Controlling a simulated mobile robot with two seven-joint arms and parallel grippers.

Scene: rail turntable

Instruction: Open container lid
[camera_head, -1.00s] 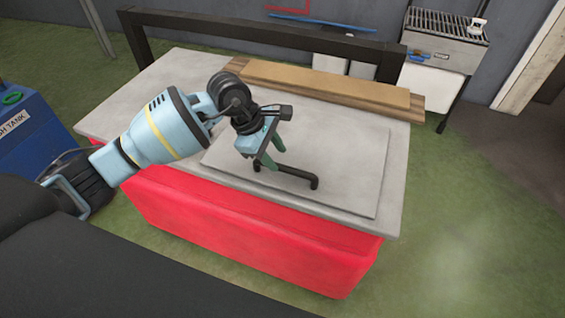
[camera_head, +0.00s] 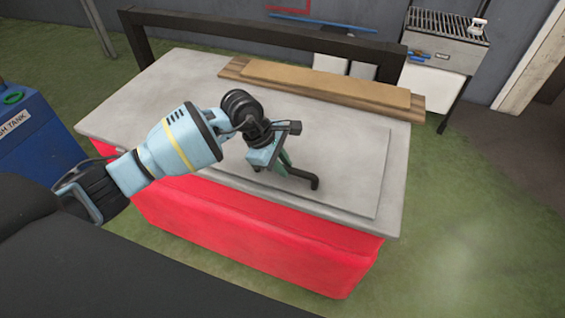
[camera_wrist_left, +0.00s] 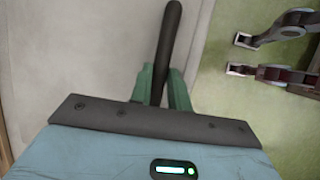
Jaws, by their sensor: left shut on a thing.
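The container is a red box with a grey slab top (camera_head: 130,110). A flat raised grey lid panel (camera_head: 350,165) lies on that top, level with it as far as I can see. A black bar handle (camera_head: 308,178) stands on the lid near its front edge. My left gripper (camera_head: 283,160) reaches in from the left and is shut on the handle. In the left wrist view the dark handle bar (camera_wrist_left: 169,50) runs between the two green fingers (camera_wrist_left: 160,88). The handle's far end is hidden behind the gripper.
Wooden boards (camera_head: 325,88) lie along the back of the top, before a black frame (camera_head: 270,38). A blue tank (camera_head: 35,135) stands at the left. A grill-like metal unit (camera_head: 445,42) stands at the back right. Green floor (camera_head: 470,220) is clear at the right.

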